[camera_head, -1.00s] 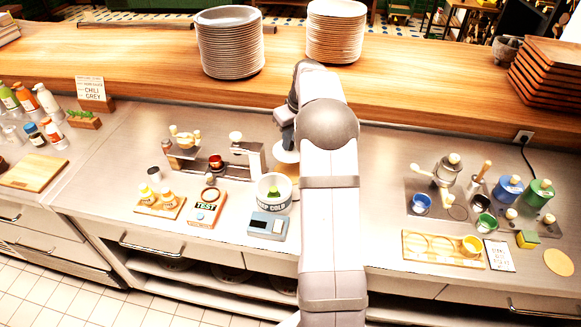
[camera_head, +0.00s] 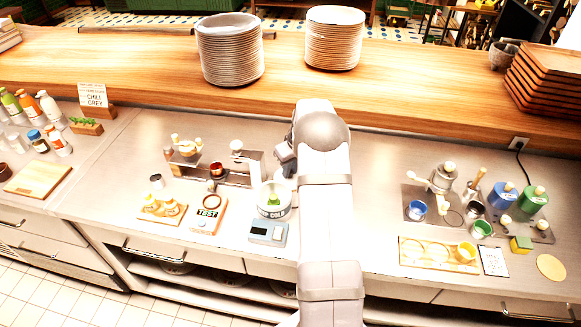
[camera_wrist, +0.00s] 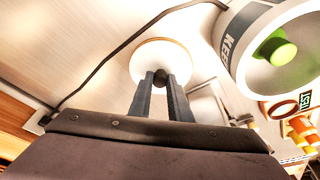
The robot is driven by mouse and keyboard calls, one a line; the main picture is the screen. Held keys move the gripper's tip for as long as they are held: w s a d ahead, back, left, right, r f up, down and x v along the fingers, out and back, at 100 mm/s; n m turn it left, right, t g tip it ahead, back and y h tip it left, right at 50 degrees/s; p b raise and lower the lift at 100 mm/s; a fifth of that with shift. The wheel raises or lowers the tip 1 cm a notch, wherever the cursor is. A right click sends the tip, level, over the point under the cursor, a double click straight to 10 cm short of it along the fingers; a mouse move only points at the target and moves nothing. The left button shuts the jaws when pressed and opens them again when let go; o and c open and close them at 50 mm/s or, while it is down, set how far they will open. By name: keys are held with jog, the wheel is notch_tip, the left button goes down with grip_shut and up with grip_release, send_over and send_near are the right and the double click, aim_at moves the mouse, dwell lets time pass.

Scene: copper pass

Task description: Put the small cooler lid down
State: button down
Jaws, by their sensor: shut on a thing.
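The small cooler lid (camera_wrist: 160,52) is a round pale disc with a tan rim and a dark knob. In the wrist view my gripper (camera_wrist: 160,79) is shut on that knob. The lid is beside the cooler and close over the pale counter; I cannot tell if it touches. The white cooler (camera_head: 273,203), marked KEEP COLD, stands open on the counter, left of my arm. It also shows in the wrist view (camera_wrist: 240,45), with a green-topped thing inside. In the head view my arm and the cooler mostly hide the gripper and lid.
A blue-grey device (camera_head: 267,233) stands in front of the cooler, and a TEST box (camera_head: 208,212) is to its left. A metal stand (camera_head: 232,172) is behind left. A dark cord (camera_wrist: 120,68) crosses the counter.

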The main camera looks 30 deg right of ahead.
jog(key=shift+f, duration=0.15)
jog(key=c, duration=1.6)
grip_release()
jog(key=shift+c, duration=0.2)
jog(key=b+v, duration=0.3)
jog(key=v, duration=0.9)
jog(key=shift+r, duration=0.2)
jog(key=shift+s, duration=0.1)
